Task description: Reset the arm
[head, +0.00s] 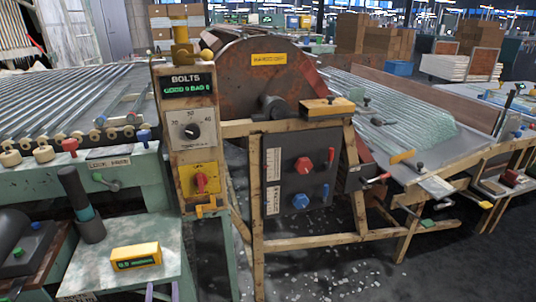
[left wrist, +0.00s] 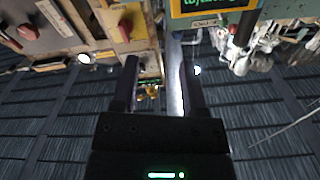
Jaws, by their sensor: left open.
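My left gripper shows in the left wrist view (left wrist: 158,75) as two dark fingers set apart, with nothing visible between them. In the head view, two thin prongs that look like its fingertips (head: 162,292) poke in at the bottom edge, just below a yellow box with a green display (head: 135,257). The rest of the left arm is not clearly seen. My right gripper is in neither view.
A control post with a dial (head: 191,130) and a red-knobbed yellow panel (head: 200,182) stands ahead. Right of it is a wood-framed panel (head: 300,172) below a large rusty drum (head: 245,85). Glass tubing (head: 400,112) lies on the right table. Debris litters the floor (head: 335,280).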

